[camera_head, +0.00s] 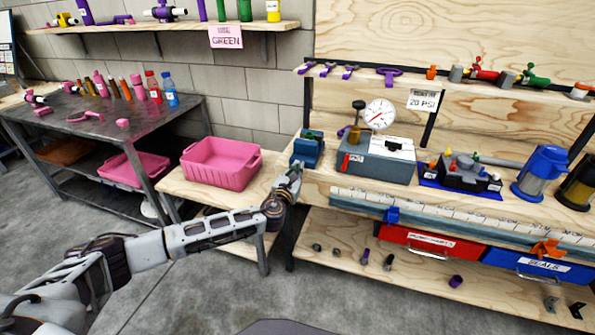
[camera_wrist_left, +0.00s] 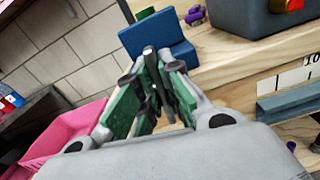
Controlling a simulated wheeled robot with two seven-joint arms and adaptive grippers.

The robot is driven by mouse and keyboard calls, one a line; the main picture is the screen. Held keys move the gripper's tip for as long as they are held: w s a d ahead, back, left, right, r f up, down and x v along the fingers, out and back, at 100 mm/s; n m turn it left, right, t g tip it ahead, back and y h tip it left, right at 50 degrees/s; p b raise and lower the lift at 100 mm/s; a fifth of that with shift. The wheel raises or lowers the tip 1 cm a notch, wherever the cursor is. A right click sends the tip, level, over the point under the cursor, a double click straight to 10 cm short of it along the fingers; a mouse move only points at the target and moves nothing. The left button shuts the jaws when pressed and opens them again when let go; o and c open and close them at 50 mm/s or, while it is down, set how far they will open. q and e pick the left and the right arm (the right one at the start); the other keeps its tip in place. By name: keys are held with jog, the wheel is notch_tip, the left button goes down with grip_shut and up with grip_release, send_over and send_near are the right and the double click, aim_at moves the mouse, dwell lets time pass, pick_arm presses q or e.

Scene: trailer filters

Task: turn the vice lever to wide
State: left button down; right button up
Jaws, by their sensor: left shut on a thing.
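The blue vice (camera_head: 308,150) is at the left end of the wooden workbench, beside the grey gauge box. In the left wrist view the vice (camera_wrist_left: 172,30) is straight ahead of my fingers. My left gripper (camera_head: 296,170) is at the near side of the vice. In the left wrist view the gripper (camera_wrist_left: 151,85) has its green-padded fingers shut on a thin dark bar, which looks like the vice lever (camera_wrist_left: 148,52). The fingers hide most of the lever, so its setting cannot be read. My right gripper is in neither view.
A grey box (camera_head: 375,160) with a dial gauge (camera_head: 380,114) stands right of the vice. A pink bin (camera_head: 219,162) is to the left on a lower wooden surface. A measuring rail (camera_head: 470,222) runs along the bench front, above red and blue drawers.

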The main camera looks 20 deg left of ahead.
pick_arm(q)
jog(key=shift+a+f+n, duration=0.1)
jog(key=shift+n, duration=2.5)
jog(key=n, duration=0.1)
jog(key=n+b, duration=0.1)
jog(key=n, duration=0.1)
jog(key=shift+a+f+n, duration=0.1)
jog(key=shift+a+n, duration=0.1)
jog(key=shift+n, duration=0.1)
jog(key=n, duration=0.2)
jog(key=shift+a+n, duration=0.1)
jog(key=shift+n, duration=0.3)
jog(key=n+b, duration=0.1)
jog(key=n, duration=0.2)
jog(key=shift+a+f+n, duration=0.1)
jog(key=shift+f+n, duration=0.05)
jog(key=shift+n, duration=0.15)
jog(key=shift+f+n, duration=0.1)
jog(key=shift+n, duration=2)
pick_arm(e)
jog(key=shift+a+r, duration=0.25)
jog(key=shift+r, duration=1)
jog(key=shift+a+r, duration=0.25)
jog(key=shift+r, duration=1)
